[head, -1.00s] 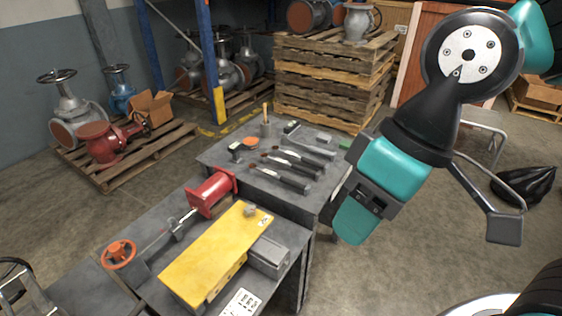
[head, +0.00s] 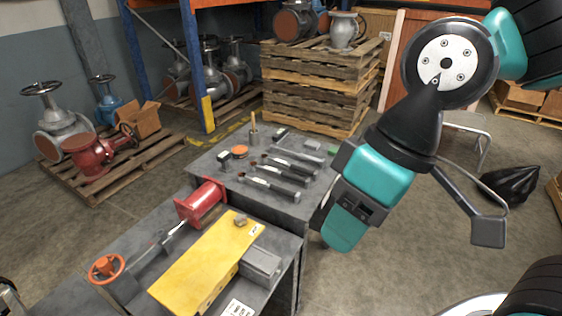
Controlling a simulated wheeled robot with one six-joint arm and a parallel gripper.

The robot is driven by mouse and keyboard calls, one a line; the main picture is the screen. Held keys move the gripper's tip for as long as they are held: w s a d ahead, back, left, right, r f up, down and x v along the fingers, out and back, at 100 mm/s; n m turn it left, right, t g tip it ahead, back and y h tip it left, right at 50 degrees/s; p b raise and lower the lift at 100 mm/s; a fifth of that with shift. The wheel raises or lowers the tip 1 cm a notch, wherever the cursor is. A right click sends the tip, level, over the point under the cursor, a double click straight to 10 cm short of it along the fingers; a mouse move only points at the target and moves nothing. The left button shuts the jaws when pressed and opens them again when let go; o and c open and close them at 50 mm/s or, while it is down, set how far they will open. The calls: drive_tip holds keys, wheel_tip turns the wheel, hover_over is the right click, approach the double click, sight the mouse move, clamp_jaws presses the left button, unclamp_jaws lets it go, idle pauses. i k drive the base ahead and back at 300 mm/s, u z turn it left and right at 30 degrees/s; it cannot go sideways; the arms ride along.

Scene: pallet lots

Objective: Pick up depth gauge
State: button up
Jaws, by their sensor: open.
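Several small tools lie on the grey bench (head: 228,190) in the head view. I cannot tell for sure which is the depth gauge. Long dark-handled tools (head: 270,180) lie side by side in the middle. A small black-and-green item (head: 225,156) sits at the left, beside an orange disc (head: 239,152). A dark item (head: 280,133) and a flat grey piece (head: 312,145) lie at the back. My gripper (head: 326,205), teal and black, hangs at the bench's right edge, open and apart from the tools. Its fingertips are mostly hidden.
A nearer bench holds a yellow plate (head: 205,265), a red flanged cylinder (head: 201,203) and an orange handwheel (head: 105,268). A slim cup with a stick (head: 253,132) stands at the far bench's back. Stacked pallets (head: 310,95) rise behind.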

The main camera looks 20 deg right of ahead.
sight(223, 157)
drive_tip(key=z, duration=1.5)
drive_tip(key=i, duration=2.25)
drive_tip(key=u, duration=3.3)
drive_tip(key=i, duration=0.5)
drive_tip(key=u, duration=0.1)
